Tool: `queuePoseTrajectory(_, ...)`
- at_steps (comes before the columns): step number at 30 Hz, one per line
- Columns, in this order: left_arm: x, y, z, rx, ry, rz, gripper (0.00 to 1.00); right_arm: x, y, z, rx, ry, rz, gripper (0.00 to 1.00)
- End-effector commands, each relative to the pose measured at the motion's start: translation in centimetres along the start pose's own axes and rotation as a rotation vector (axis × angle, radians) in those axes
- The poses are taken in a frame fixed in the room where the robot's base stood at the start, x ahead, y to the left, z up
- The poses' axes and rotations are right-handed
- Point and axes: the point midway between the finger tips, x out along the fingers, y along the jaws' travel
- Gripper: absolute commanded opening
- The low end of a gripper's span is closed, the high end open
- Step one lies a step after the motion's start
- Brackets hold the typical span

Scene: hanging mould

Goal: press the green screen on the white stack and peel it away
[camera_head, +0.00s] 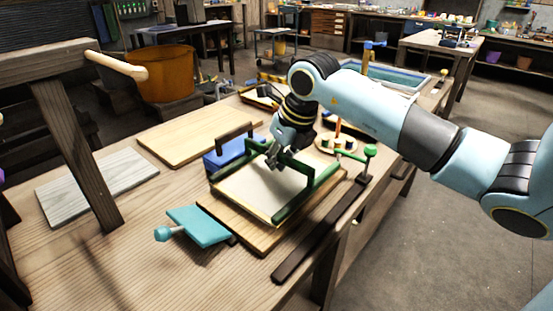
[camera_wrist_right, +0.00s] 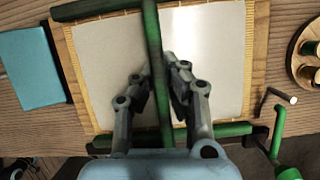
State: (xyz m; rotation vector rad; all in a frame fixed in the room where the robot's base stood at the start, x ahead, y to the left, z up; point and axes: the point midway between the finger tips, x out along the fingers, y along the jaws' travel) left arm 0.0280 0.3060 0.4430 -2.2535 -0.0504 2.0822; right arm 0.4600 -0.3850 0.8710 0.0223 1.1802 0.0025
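The green screen (camera_head: 273,220) has a green frame with a raised green bar across it and lies over a pale white sheet area (camera_head: 248,191) on a wooden board. My right gripper (camera_head: 273,158) is at the bar. In the right wrist view its fingers (camera_wrist_right: 157,75) stand close on both sides of the green bar (camera_wrist_right: 153,35) and look closed in on it. The white surface (camera_wrist_right: 100,60) shows on both sides of the bar. I cannot tell the stack's layers apart from the screen. My left gripper is not in view.
A teal board (camera_head: 200,225) with a round knob lies at the front left. A blue box (camera_head: 223,157) stands behind the screen. A round tray (camera_head: 341,147) with small pots sits to the right. Bare boards (camera_head: 98,184) lie at left, below a wooden post with a peg.

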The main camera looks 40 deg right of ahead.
Motion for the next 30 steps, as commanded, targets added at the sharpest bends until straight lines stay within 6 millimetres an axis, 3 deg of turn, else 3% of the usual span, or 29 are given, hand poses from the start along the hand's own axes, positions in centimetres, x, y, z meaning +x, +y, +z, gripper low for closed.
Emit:
queuePoseTrajectory(14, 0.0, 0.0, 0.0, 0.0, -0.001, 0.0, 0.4, 0.1, 0.0, -0.3, 0.001, 0.009, 0.002, 0.0)
queuePoseTrajectory(30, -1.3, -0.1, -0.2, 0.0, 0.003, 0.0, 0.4, -1.6, 0.0, 0.6, 0.001, 0.003, 0.0, 0.0)
